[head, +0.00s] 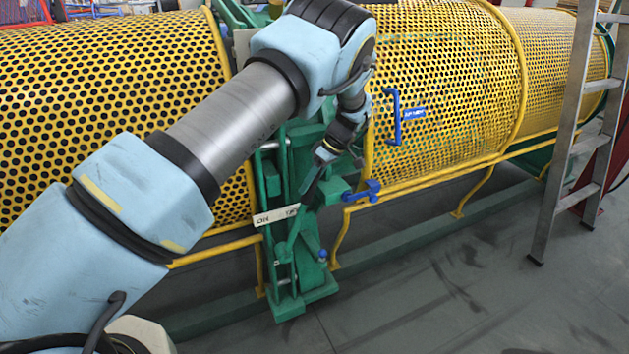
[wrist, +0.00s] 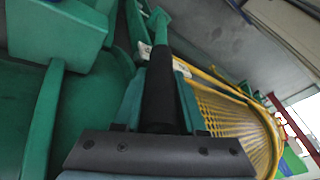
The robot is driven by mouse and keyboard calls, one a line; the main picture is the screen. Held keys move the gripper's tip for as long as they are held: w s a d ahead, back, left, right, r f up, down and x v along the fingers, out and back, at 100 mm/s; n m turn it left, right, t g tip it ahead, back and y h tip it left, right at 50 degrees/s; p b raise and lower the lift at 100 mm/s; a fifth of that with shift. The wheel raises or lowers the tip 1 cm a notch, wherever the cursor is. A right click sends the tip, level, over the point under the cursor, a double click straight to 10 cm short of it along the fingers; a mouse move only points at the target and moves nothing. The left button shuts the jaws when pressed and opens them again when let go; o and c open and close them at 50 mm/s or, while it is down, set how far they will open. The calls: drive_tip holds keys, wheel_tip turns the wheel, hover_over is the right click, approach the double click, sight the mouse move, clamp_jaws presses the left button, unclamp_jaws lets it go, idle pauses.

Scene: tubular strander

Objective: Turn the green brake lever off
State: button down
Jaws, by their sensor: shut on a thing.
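The green brake lever shows in the wrist view as a green shaft (wrist: 158,28) with a black grip (wrist: 159,88). The grip lies between the two teal fingers of my gripper (wrist: 160,98), which is shut on it. In the head view my gripper (head: 312,180) points down at the lever in front of the green machine frame.
Yellow perforated guards (head: 445,80) flank the green frame (head: 290,270). A blue handle (head: 396,118) and a blue latch (head: 362,191) are on the right guard. A metal ladder (head: 566,140) stands at the right. The floor (head: 450,280) in front is clear.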

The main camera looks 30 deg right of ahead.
drive_tip(key=shift+d, duration=0.3)
drive_tip(key=c, duration=0.5)
unclamp_jaws()
drive_tip(key=shift+f, duration=0.1)
drive_tip(key=b+v, duration=0.2)
drive_tip(key=v, duration=0.8)
drive_tip(key=shift+d+r, duration=0.2)
drive_tip(key=shift+r, duration=0.15)
drive_tip(key=shift+s, duration=0.2)
